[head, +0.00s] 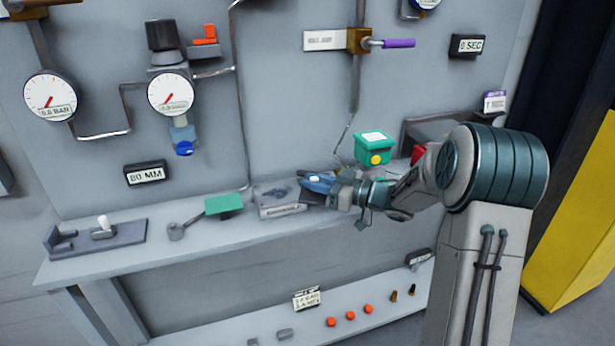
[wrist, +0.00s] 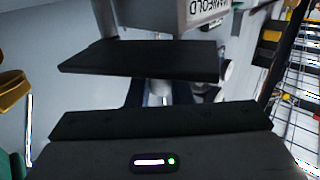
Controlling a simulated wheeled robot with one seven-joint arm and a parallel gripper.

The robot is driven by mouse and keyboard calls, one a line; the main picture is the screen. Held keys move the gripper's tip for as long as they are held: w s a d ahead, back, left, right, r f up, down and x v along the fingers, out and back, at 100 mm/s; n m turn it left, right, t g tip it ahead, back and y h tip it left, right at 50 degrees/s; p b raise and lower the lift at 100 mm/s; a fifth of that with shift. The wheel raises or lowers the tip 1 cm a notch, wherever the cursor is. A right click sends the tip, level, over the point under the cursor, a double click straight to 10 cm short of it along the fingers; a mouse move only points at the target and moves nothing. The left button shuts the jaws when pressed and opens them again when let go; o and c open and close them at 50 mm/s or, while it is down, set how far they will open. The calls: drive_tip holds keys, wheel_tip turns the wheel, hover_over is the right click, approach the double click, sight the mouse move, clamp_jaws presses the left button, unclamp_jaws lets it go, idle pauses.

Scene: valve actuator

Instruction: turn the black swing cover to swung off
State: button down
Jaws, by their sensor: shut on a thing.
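The manifold block (head: 282,211) is a grey, labelled box on the shelf, left of my gripper (head: 308,184) in the head view. My gripper reaches in from the right, low over the block's right end. In the wrist view, a flat black plate, which looks like the black swing cover (wrist: 140,62), crosses in front of the manifold label (wrist: 208,10). Bluish finger parts show behind and below the plate, and the jaws appear closed on it. The plate hides the fingertips and the exact contact. The cover's angle on the block is unclear.
A green box with a yellow knob (head: 372,148) stands behind my wrist. A green-topped lever (head: 224,206) is left of the block on the shelf (head: 130,262). Gauges and pipes cover the panel above. A lower shelf holds several red buttons.

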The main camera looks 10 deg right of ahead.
drive_tip(key=shift+w+d+r+p, duration=0.15)
drive_tip(key=shift+w+d+p, duration=0.2)
drive_tip(key=shift+d, duration=0.4)
drive_tip(key=c, duration=1.3)
unclamp_jaws()
drive_tip(key=shift+a, duration=0.1)
drive_tip(key=shift+c, duration=0.2)
drive_tip(key=shift+w, duration=0.15)
drive_tip(key=b+v, duration=0.1)
drive_tip(key=v, duration=1.2)
drive_tip(key=shift+s+d, duration=0.25)
drive_tip(key=shift+s, duration=0.1)
